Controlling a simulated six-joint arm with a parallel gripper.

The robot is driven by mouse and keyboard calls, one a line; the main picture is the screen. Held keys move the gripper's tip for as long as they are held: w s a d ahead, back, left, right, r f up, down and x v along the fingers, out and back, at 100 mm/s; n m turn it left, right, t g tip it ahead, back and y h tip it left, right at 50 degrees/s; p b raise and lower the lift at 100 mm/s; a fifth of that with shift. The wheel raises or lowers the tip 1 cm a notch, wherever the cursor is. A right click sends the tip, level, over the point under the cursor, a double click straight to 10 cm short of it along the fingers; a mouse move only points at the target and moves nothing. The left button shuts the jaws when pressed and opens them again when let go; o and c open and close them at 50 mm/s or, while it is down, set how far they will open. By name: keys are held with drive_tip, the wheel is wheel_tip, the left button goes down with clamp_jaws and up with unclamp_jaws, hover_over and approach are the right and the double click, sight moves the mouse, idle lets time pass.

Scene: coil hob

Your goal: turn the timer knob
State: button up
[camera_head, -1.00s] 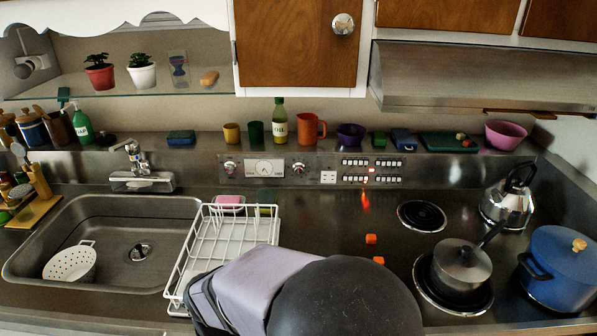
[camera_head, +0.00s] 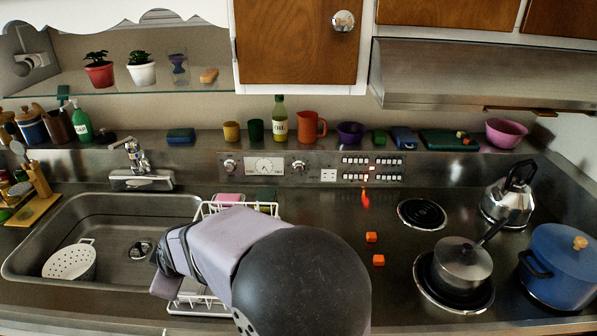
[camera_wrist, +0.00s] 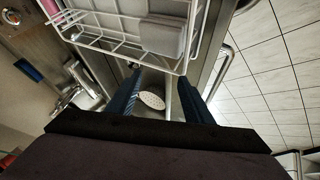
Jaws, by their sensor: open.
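The steel backsplash panel carries a round knob (camera_head: 230,166) left of a white clock-like dial (camera_head: 264,167) and another knob (camera_head: 299,167) to its right. I cannot tell for sure which of these is the timer knob. My gripper (camera_wrist: 160,98) is open and empty in the wrist view, its two blue fingers apart. It points down toward the sink, well away from the panel. In the head view my arm covers much of the dish rack, and my fingers cannot be made out. The panel is unblocked there.
The white wire dish rack (camera_wrist: 112,41) and the perforated colander (camera_head: 70,262) lie near my gripper. The faucet (camera_head: 140,163) stands behind the sink. A saucepan (camera_head: 461,264) and blue pot (camera_head: 560,268) stand right.

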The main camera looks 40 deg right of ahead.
drive_tip(key=w+d+r+n+t+h, duration=0.1)
drive_tip(key=w+d, duration=0.3)
drive_tip(key=d, duration=0.2)
drive_tip(key=w+d+r+t+h, duration=0.1)
drive_tip(key=w+d, duration=0.2)
drive_tip(key=d, duration=0.3)
drive_tip(key=n+t+h+p, duration=0.1)
drive_tip(key=n+h+p, duration=0.3)
drive_tip(key=n+h, duration=0.45)
approach(299, 169)
drive_tip(key=shift+w+d+f+n, duration=0.15)
drive_tip(key=shift+w+d+n, duration=0.1)
drive_tip(key=shift+w+d, duration=0.1)
drive_tip(key=shift+p+x, duration=1.3)
drive_tip(key=shift+x, duration=2.3)
drive_tip(key=shift+c, duration=0.3)
